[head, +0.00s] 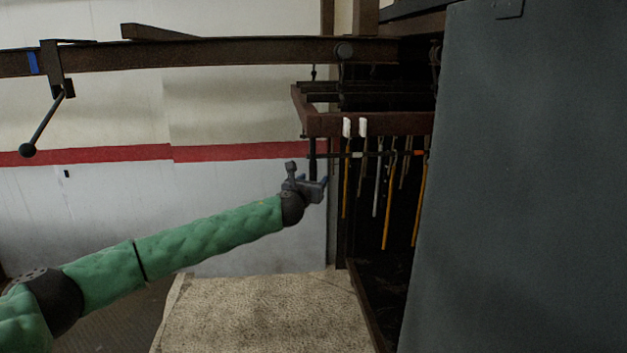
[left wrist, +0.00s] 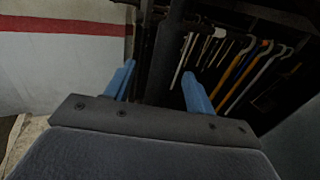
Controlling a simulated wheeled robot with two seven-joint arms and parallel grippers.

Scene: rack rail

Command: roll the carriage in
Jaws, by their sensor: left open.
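The carriage (head: 380,124) is a brown frame that hangs from the overhead rail (head: 220,52). Several rods and canes with orange, yellow and pale shafts hang below it. Its right part is inside the dark opening, and the grey panel hides what lies further right. A dark upright bar (head: 312,158) hangs at its left end. My left gripper (head: 315,185) is at the lower end of this bar. In the left wrist view the open blue fingers (left wrist: 158,70) stand on either side of a dark bar (left wrist: 164,45). I cannot tell whether they touch it. My right gripper is out of view.
A large grey panel (head: 520,180) fills the right side. A bracket with a ball-ended lever (head: 42,125) hangs from the rail at the left. A speckled pale surface (head: 260,315) lies below my gripper.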

